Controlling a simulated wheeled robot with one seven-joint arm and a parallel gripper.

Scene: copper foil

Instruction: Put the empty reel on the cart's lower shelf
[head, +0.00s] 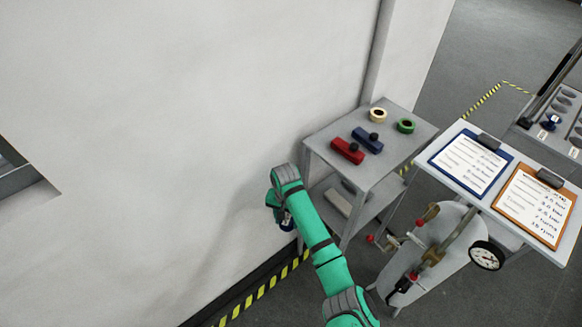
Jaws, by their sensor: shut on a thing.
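The grey cart (318,146) stands against the wall right of centre. Its lower shelf (376,204) shows partly under the top; a pale flat box (338,203) and a dark item (349,187) lie on its left part. My gripper (286,222) is at the cart's left side, close to the wall, low beside the shelf's left end. My wrist covers most of it. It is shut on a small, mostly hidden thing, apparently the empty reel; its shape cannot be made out.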

